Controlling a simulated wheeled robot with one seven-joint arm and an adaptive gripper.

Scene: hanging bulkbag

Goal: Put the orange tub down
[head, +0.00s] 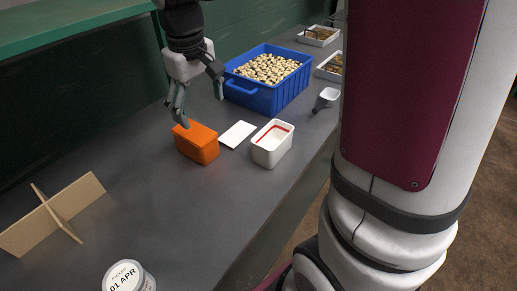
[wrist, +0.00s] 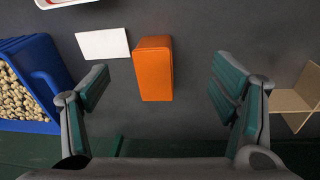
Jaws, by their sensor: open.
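The orange tub (head: 197,144) stands on the grey bench, left of a white card and a white tub. In the wrist view the orange tub (wrist: 154,69) lies ahead of and between the spread fingers, touching neither. My gripper (head: 201,103) is open and empty, above and just behind the orange tub. In the wrist view my gripper (wrist: 160,92) shows its two green-padded fingers wide apart. The tub's contents cannot be seen.
A white card (head: 238,134) lies beside a white tub with a red line (head: 272,145). A blue crate of pale pieces (head: 250,98) stands behind. A scoop (head: 326,98) lies at right, a cardboard divider (head: 55,214) at left, a labelled lid (head: 128,277) in front. Bare bench (head: 150,205) lies between.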

